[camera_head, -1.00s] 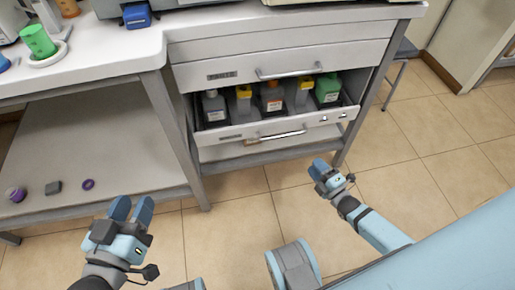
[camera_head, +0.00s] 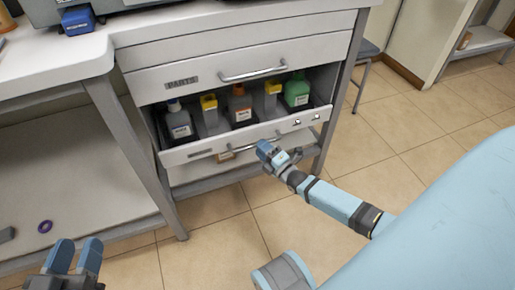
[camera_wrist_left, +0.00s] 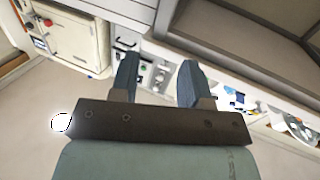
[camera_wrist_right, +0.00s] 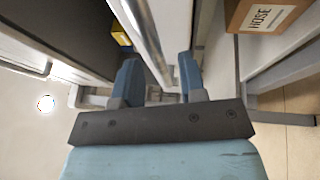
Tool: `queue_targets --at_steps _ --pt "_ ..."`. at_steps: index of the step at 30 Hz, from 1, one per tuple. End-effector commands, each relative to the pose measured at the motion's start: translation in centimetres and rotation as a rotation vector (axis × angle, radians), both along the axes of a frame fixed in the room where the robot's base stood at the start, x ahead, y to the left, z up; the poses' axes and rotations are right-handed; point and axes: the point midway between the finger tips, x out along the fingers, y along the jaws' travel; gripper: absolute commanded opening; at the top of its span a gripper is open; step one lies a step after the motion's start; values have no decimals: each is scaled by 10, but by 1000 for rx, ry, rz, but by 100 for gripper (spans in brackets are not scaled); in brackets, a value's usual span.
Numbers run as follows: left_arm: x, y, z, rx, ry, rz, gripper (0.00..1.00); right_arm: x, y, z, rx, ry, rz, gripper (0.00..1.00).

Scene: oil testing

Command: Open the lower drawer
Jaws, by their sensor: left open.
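The lower drawer (camera_head: 235,140) of the white cabinet stands pulled out, with several capped bottles inside. Its metal bar handle runs along the front panel, partly hidden behind my right gripper (camera_head: 268,151). The right wrist view shows the handle (camera_wrist_right: 154,42) running down between the two blue fingers (camera_wrist_right: 158,80). These fingers are apart with a gap between them; I cannot tell whether they touch the bar. My left gripper (camera_head: 75,257) is open and empty at the lower left, away from the cabinet. Its spread fingers also show in the left wrist view (camera_wrist_left: 157,80).
The closed upper drawer (camera_head: 245,68), labelled PARTS, sits above. A cardboard box marked HOSE (camera_wrist_right: 262,16) lies below the drawer. A table leg (camera_head: 135,155) stands left of the cabinet. A purple ring (camera_head: 45,226) lies on the low shelf. The tiled floor in front is clear.

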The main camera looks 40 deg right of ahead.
Motion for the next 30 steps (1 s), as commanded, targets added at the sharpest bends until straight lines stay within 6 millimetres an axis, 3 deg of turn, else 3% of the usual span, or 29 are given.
queue_targets --at_steps 6,16,21,30 --pt "4 3 0 30 -47 3 43 21 3 3 0 0 0 38" --pt "4 3 0 37 -55 0 43 23 4 4 0 0 0 38" --pt "4 3 1 35 -57 1 43 23 4 4 1 0 0 0" --pt "5 3 6 29 -58 1 43 21 5 5 2 1 0 0"
